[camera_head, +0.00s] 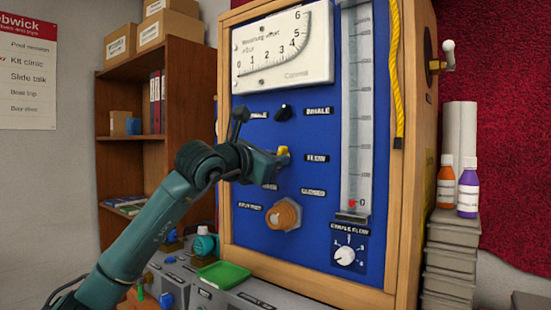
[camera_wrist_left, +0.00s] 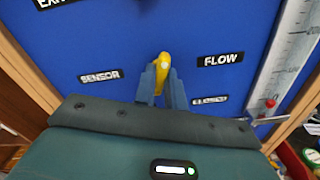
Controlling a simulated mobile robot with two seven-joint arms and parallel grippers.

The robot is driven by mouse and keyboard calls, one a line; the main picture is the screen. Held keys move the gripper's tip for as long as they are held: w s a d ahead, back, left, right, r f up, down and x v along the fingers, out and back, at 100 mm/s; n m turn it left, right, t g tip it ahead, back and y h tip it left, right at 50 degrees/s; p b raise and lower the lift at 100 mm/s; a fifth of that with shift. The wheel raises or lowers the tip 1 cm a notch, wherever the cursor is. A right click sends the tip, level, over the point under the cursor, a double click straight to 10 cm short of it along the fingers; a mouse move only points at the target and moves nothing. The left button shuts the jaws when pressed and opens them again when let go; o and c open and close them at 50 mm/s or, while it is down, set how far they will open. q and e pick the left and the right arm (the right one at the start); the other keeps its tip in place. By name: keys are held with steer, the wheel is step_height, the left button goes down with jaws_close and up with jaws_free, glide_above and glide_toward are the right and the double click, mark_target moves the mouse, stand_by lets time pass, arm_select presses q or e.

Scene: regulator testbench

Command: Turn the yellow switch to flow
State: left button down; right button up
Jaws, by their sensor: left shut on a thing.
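The yellow switch (camera_head: 283,150) is on the blue panel, just left of the FLOW label (camera_head: 317,158). In the left wrist view the yellow switch (camera_wrist_left: 163,64) stands between the SENSOR label (camera_wrist_left: 100,76) and the FLOW label (camera_wrist_left: 220,60). Its visible end points mostly up in that view, not clearly at either label. My left gripper (camera_head: 281,158) reaches in from the left and is shut on the switch. In the left wrist view its fingers (camera_wrist_left: 162,84) lie on either side of the switch; its lower part is hidden between them. My right gripper is not in view.
A black knob (camera_head: 283,112) sits above the switch and an orange-brown knob (camera_head: 284,214) below it. The flow tube (camera_head: 356,120) and a white dial (camera_head: 345,255) are to the right. A green tray (camera_head: 223,274) lies below the panel.

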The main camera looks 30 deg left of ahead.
arm_select(q)
steer(key=shift+m, duration=2.2)
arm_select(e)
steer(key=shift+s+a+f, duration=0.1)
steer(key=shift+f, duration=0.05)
arm_select(q)
steer(key=c, duration=1.5)
jaws_free()
steer(key=shift+o, duration=0.2)
steer(key=shift+s, duration=0.1)
